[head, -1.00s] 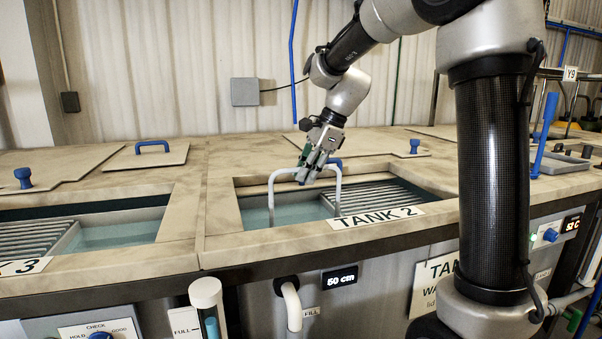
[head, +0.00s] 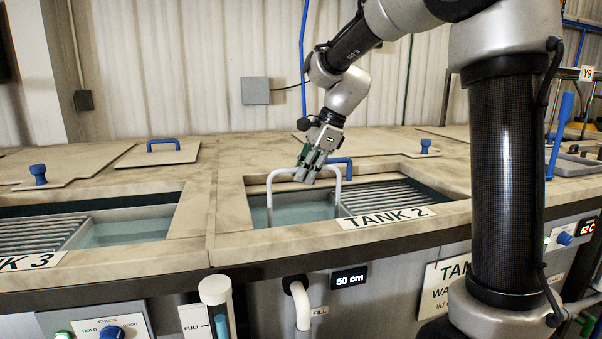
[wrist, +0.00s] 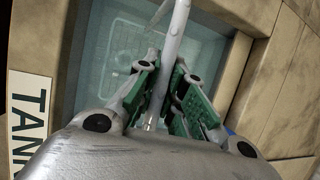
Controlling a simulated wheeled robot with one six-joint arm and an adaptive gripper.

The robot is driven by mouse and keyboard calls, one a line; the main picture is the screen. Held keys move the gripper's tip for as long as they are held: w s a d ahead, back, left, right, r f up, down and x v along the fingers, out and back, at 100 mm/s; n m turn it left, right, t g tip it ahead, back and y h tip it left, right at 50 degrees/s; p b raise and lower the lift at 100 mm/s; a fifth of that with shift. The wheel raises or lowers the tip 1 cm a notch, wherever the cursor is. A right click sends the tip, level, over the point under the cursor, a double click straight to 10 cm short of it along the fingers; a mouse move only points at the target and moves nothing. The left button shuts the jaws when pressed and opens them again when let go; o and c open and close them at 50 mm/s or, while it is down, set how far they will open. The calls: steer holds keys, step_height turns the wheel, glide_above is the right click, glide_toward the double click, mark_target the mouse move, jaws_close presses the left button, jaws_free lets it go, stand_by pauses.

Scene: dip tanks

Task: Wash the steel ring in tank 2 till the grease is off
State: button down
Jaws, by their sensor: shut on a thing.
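My gripper (head: 307,176) is above tank 2 and shut on the top bar of a pale grey, arch-shaped handle (head: 269,205). The handle's legs go down into the blue-green water (head: 300,214) of tank 2. In the wrist view the handle (wrist: 176,35) runs between my green-padded fingers (wrist: 165,95). A faint, pale outline like a basket or frame (wrist: 118,62) shows under the water. The steel ring cannot be made out, nor any grease on it. The TANK 2 label (head: 386,218) is on the front edge.
A slatted rack (head: 385,196) fills the right of tank 2's opening. Tank 3's opening (head: 125,230) is to the left. Lids with blue handles (head: 165,152) lie on the deck. A display (head: 349,279) reads 50 cm. A gauge tube (head: 217,300) stands at the front.

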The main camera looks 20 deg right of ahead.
steer(key=shift+d, duration=0.2)
steer(key=shift+r, duration=0.1)
step_height(320, 180, up, 22)
stand_by(0.8)
stand_by(0.7)
